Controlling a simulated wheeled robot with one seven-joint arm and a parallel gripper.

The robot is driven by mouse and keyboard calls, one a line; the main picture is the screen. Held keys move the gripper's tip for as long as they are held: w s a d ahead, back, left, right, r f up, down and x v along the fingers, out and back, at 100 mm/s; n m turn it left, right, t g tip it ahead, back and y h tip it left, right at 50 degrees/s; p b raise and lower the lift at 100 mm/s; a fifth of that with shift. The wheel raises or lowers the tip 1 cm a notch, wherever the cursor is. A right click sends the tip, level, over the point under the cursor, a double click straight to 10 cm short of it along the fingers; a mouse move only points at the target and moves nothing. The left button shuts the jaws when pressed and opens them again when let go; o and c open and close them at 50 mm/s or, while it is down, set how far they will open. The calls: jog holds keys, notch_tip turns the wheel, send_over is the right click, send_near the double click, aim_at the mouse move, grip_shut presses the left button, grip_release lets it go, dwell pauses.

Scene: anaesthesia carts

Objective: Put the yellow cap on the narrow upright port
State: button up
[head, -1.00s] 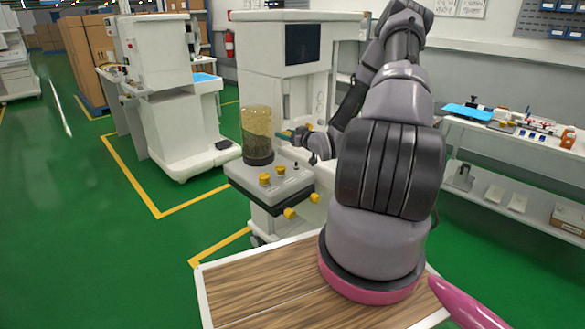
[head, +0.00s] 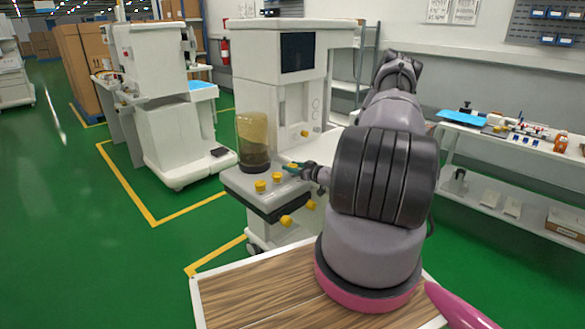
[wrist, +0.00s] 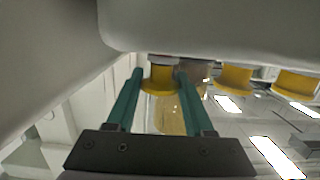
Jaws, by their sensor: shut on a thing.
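My gripper (head: 293,168) is low over the back right of the cart's grey top block. Its teal fingers are shut on the yellow cap (wrist: 160,78), which shows between the fingertips in the wrist view. The cap is lined up with the narrow port at the slab (wrist: 200,40), close against it. The fingers hide most of this port, so I cannot tell whether the cap is fully seated. Two other yellow caps (head: 260,186) (head: 277,177) sit on the block beside it; they also show in the wrist view (wrist: 236,78) (wrist: 297,83).
A clear canister with brown granules (head: 253,142) stands just behind the caps. The white anaesthesia machine (head: 285,75) rises behind. A side shelf (head: 470,130) with small items is at the right.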

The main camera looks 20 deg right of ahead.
jog(key=shift+f, duration=0.15)
jog(key=o, duration=1.3)
